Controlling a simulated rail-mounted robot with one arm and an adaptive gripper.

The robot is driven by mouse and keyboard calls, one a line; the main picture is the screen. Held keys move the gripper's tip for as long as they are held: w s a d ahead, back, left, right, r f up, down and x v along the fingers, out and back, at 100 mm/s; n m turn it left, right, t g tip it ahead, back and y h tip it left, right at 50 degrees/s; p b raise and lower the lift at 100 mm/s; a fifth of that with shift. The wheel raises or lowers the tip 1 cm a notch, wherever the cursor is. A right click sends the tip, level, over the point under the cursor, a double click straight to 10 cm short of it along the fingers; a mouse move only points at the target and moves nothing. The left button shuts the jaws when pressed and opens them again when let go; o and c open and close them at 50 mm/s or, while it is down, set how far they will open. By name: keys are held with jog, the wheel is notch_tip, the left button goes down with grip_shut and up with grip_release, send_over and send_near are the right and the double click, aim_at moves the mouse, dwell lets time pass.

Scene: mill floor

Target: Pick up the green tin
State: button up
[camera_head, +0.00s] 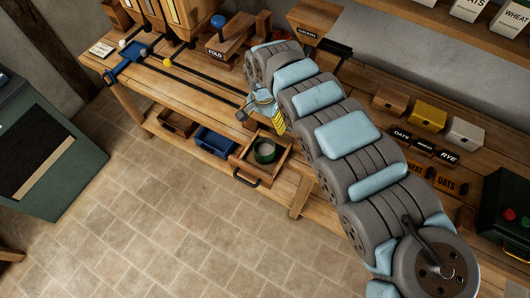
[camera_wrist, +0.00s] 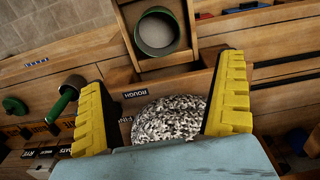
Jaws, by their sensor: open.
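The green tin (camera_head: 264,151) sits upright in an open wooden drawer (camera_head: 247,161) at the front of the bench. It is round, with a pale grey inside. In the wrist view the tin (camera_wrist: 140,37) shows at the top, within the drawer, beyond my fingertips. My gripper (camera_head: 268,112) is above the bench edge, up and slightly right of the tin in the head view. In the wrist view my gripper (camera_wrist: 165,85) has its yellow fingers wide apart. Nothing is held between them. A speckled grey lump (camera_wrist: 168,122) shows between the fingers, below them.
A blue drawer (camera_head: 214,142) stands partly open left of the tin's drawer. A "ROUGH" label (camera_wrist: 135,94) is on the bench. Grain boxes (camera_head: 427,115) stand at the bench's right. The tiled floor in front is clear.

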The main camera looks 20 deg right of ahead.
jog(key=p, duration=0.1)
send_near(265, 147)
notch_tip(265, 147, up, 3)
jog(key=s+a, duration=0.2)
jog(key=s, duration=0.1)
jog(key=shift+s+d+f+p, duration=0.15)
jog(key=shift+f+p, duration=0.6)
jog(key=shift+f, duration=2.45)
jog(key=c, duration=1.1)
jog(key=shift+o, duration=0.2)
